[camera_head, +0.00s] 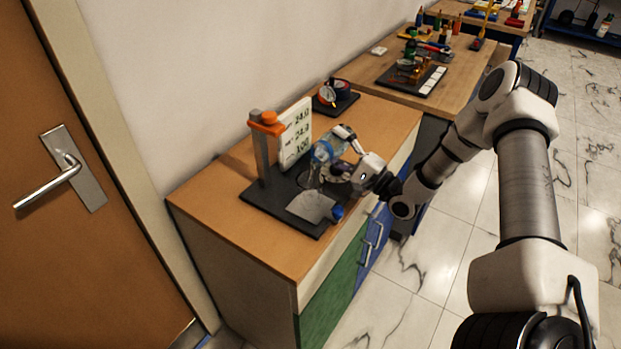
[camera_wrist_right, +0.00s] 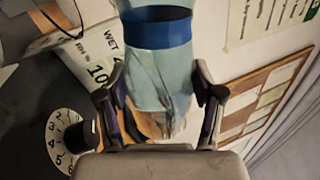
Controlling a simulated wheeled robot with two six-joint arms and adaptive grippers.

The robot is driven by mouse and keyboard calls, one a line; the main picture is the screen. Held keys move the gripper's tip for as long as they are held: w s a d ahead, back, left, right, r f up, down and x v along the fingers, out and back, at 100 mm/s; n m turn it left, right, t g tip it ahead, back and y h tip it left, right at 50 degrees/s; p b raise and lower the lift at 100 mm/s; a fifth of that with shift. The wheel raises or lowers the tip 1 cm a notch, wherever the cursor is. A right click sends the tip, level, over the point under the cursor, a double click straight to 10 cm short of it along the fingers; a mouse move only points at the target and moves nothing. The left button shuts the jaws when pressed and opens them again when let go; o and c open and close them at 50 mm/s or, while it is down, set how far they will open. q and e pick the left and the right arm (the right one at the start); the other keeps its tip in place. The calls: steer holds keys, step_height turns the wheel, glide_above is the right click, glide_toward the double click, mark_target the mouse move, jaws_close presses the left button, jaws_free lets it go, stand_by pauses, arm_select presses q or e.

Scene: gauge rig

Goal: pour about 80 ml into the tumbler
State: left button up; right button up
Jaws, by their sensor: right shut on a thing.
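My right gripper (camera_head: 352,153) is shut on a clear, bluish vessel (camera_head: 322,151) with a blue band. It holds the vessel above the dark rig base (camera_head: 262,199) on the wooden cabinet. In the right wrist view, the fingers (camera_wrist_right: 160,100) press on both sides of the vessel (camera_wrist_right: 160,75), below its blue band. A faint clear shape shows under the vessel in the head view; I cannot tell whether it is the tumbler. I cannot make out liquid or a stream. My left gripper is not in view.
An orange-topped post (camera_head: 265,124) and a white board with figures (camera_head: 295,132) stand behind the vessel. A grey plate (camera_head: 311,206) and a blue knob (camera_head: 337,212) are at the front of the base. A numbered dial (camera_wrist_right: 60,150) shows in the wrist view. A gauge (camera_head: 328,93) stands further back.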

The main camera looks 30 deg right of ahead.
mark_target(337, 153)
steer(key=shift+d+r+n, duration=0.1)
steer(key=shift+r+n, duration=0.2)
steer(key=shift+n, duration=0.2)
stand_by(0.7)
steer(key=f+m+b, duration=0.1)
steer(key=m, duration=0.1)
steer(key=f+m+h+b, duration=0.1)
steer(key=f+m+b, duration=0.1)
steer(key=shift+w+d+f, duration=0.15)
steer(key=shift+d+f, duration=0.1)
steer(key=shift+d, duration=0.15)
steer(key=shift+r+m+h, duration=0.25)
steer(key=shift+m+h, duration=0.05)
steer(key=shift+m, duration=0.3)
steer(key=shift+w+r+m+p, duration=0.15)
steer(key=shift+m+p, duration=0.15)
steer(key=shift+m, duration=0.2)
steer(key=shift+a+m+h, duration=0.15)
steer(key=shift+m+h, duration=0.15)
steer(key=shift+m, duration=0.2)
steer(key=shift+s+r, duration=0.2)
steer(key=shift+w+f, duration=0.1)
